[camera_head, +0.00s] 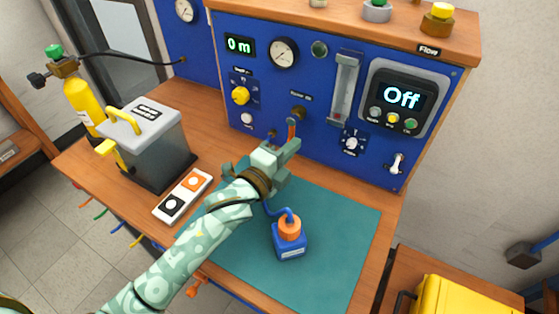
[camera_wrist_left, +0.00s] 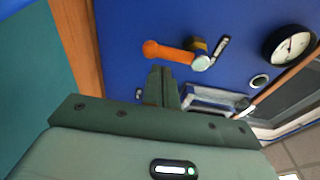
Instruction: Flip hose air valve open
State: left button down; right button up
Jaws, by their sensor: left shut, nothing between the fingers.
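The hose air valve (camera_head: 298,114) is on the blue panel, under a small label. Its orange handle (camera_head: 292,131) hangs down from the round fitting toward the tabletop. In the left wrist view the orange handle (camera_wrist_left: 167,51) runs out to the left from a brass and grey valve body (camera_wrist_left: 201,55). My left gripper (camera_head: 293,147) is shut and empty, just below and in front of the handle. Its fingers (camera_wrist_left: 163,80) also show shut in the left wrist view, near the handle; whether they touch it I cannot tell. My right gripper is not in view.
A blue bottle with an orange cap (camera_head: 290,240) stands on the teal mat (camera_head: 340,225) below my left arm. A grey box (camera_head: 150,150) and a two-button pad (camera_head: 183,195) are at the left.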

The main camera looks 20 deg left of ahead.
pick_arm(q)
jog(key=shift+x, duration=0.9)
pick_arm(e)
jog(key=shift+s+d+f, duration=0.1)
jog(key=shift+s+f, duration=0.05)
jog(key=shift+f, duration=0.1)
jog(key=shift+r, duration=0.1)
pick_arm(q)
jog(key=shift+a+m, duration=0.15)
jog(key=shift+m, duration=0.15)
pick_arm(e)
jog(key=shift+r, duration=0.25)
